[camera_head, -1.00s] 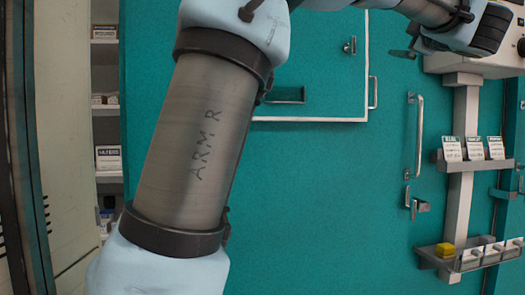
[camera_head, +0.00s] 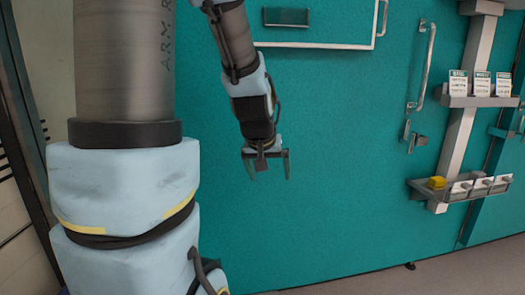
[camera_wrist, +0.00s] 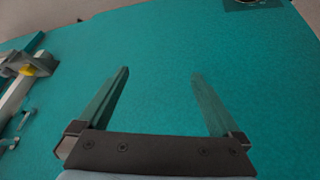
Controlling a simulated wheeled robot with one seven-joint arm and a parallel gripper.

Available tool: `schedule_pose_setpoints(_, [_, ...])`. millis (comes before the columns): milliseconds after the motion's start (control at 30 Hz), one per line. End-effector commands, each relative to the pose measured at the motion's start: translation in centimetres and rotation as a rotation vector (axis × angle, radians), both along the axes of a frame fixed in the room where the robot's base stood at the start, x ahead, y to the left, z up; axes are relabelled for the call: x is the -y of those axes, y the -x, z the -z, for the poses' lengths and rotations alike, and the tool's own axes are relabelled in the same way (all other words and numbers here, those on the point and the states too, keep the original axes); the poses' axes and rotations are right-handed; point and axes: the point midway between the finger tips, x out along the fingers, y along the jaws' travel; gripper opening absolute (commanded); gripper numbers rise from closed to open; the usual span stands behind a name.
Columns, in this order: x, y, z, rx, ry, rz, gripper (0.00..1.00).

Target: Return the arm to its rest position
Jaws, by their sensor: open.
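My gripper (camera_head: 267,165) hangs at the end of my arm in the head view, pointing down in front of a teal wall. Its two fingers are spread apart with nothing between them. In the wrist view my gripper (camera_wrist: 160,95) also shows open and empty, with only the teal surface beyond the fingers. My arm's thick upper part stands at the left of the head view, and the forearm comes down from the top middle.
A teal door (camera_head: 330,220) with a metal handle (camera_head: 422,65) fills the background. At right, a shelf holds several small labelled cards (camera_head: 480,84). A lower rack (camera_head: 465,192) bears a yellow block (camera_head: 437,183). Some floor (camera_head: 430,278) shows clear at the bottom right.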

Motion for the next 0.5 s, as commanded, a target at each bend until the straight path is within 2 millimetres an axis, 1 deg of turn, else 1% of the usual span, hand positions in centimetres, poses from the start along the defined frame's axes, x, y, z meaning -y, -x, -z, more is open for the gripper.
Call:
schedule_pose_setpoints(33, [-1.8, 1.7, 1.3, -0.060, -0.028, -0.009, 1.00])
schedule_pose_setpoints(100, [-3.8, 4.1, 2.8, -0.139, -0.061, -0.013, 1.00])
schedule_pose_setpoints(167, [-5.2, 6.0, 3.8, -0.198, -0.087, -0.017, 1.00])
schedule_pose_setpoints(200, [-6.2, 7.3, 4.4, -0.239, -0.101, -0.021, 1.00])
schedule_pose_setpoints(333, [-8.9, 11.4, 5.9, -0.363, -0.146, -0.032, 1.00])
schedule_pose_setpoints(367, [-8.7, 11.2, 4.4, -0.356, -0.144, -0.029, 1.00])
schedule_pose_setpoints(400, [-8.6, 11.0, 3.4, -0.352, -0.144, -0.027, 1.00])
schedule_pose_setpoints(500, [-8.5, 11.0, 1.5, -0.351, -0.143, -0.027, 1.00])
